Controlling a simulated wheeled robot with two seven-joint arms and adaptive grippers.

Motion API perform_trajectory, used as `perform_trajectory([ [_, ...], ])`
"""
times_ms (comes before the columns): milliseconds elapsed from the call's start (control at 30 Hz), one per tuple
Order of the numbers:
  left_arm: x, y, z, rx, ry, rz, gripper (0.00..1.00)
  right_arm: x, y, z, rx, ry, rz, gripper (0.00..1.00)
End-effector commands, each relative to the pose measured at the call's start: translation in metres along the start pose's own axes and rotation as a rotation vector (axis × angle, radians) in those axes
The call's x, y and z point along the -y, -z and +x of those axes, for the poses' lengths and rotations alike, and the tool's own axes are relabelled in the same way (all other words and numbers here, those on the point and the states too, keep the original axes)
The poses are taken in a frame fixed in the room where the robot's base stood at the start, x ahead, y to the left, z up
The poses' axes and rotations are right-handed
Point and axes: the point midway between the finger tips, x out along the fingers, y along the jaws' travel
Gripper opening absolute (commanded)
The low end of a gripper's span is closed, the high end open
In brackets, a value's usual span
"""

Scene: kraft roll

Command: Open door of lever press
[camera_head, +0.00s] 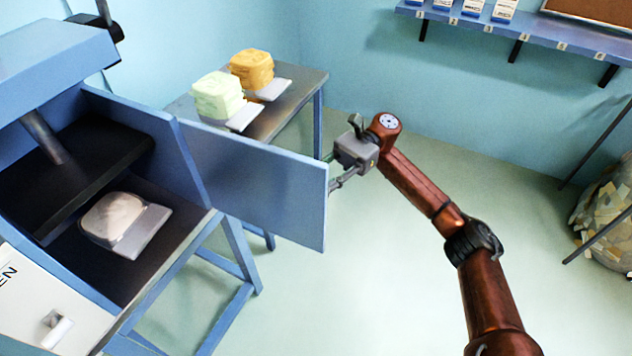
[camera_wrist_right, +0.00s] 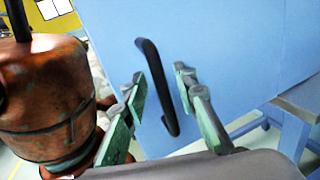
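The blue lever press (camera_head: 50,60) stands at the left in the head view. Its blue door (camera_head: 255,185) is swung out, so the inside is exposed. A pale block on a grey plate (camera_head: 148,232) lies inside on the dark bed. My right gripper (camera_head: 333,170) is at the door's free edge, partly hidden behind it. In the wrist view the door's black bar handle (camera_wrist_right: 156,82) lies between the two green-padded fingers of the right gripper (camera_wrist_right: 162,88). The fingers are apart, with gaps to the handle; the handle is hidden in the head view. My left gripper is not in view.
A grey side table (camera_head: 285,92) behind the door holds a pale green block (camera_head: 218,95) and an orange block (camera_head: 252,69). A blue wall shelf (camera_head: 530,35) is at the upper right. A filled sack (camera_head: 605,215) stands at the right edge. The middle floor is clear.

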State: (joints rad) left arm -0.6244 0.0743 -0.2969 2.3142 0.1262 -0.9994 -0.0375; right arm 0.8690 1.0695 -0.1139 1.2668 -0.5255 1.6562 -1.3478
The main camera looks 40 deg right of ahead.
Motion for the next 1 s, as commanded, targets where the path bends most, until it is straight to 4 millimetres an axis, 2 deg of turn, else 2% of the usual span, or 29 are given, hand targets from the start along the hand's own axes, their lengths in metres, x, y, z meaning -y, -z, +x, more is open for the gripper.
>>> perform_trajectory([
  [167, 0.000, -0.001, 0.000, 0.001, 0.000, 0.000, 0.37, 0.001, -0.001, -0.016, 0.001, 0.004, -0.001, 0.27],
  [400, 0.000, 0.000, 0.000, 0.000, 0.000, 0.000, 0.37, 0.001, -0.001, -0.066, 0.000, 0.005, 0.000, 0.27],
  [600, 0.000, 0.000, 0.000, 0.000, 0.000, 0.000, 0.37, 0.001, -0.001, -0.100, 0.001, 0.004, -0.001, 0.27],
  [800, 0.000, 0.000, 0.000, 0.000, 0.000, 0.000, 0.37, 0.000, 0.000, -0.117, -0.001, 0.002, 0.002, 0.27],
  [1000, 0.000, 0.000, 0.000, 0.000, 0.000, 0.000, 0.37, 0.000, 0.000, -0.121, 0.001, 0.001, 0.000, 0.27],
])
